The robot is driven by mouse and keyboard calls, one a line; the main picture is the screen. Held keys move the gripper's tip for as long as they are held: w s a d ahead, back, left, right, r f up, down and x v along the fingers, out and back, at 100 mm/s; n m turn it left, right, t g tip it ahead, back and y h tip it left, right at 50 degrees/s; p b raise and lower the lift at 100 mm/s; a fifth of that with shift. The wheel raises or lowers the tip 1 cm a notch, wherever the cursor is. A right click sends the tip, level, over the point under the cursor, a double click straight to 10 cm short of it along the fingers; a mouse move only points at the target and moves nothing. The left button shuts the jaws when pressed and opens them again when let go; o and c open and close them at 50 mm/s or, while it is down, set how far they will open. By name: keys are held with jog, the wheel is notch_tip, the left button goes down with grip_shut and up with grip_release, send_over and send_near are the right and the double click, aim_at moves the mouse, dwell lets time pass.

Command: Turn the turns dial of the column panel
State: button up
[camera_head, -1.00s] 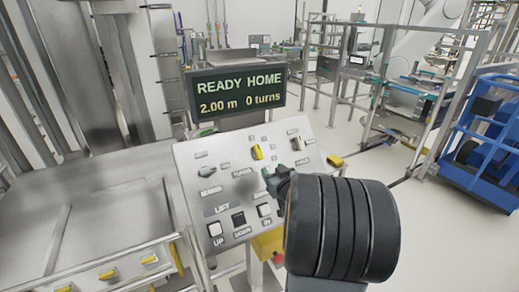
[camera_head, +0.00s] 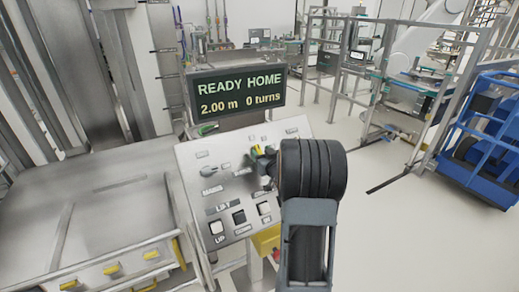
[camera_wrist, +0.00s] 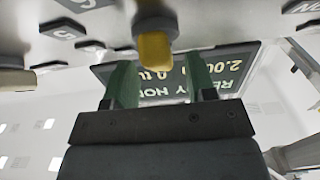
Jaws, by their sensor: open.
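The column panel (camera_head: 195,155) is a tilted light-grey plate with labelled switches and buttons. The turns dial shows in the wrist view as a yellow knob (camera_wrist: 155,50) on a dark base. In the head view the dial is mostly hidden by my gripper (camera_head: 262,156), which is at the panel's upper middle. In the wrist view my gripper (camera_wrist: 160,66) is open, with one green fingertip to each side of the yellow knob in the picture. Whether the fingertips touch it I cannot tell. The display (camera_head: 238,92) reads READY HOME, 2.00 m, 0 turns.
A grey selector knob (camera_head: 209,171) and the UP button (camera_head: 217,228) are on the panel's left part. A metal table (camera_head: 100,210) adjoins the panel on the left. A blue cart (camera_head: 485,135) stands at the far right. Open floor lies between.

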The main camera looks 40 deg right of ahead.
jog(key=shift+w+d, duration=0.1)
jog(key=shift+w, duration=0.8)
jog(key=shift+c, duration=0.2)
jog(key=c, duration=0.5)
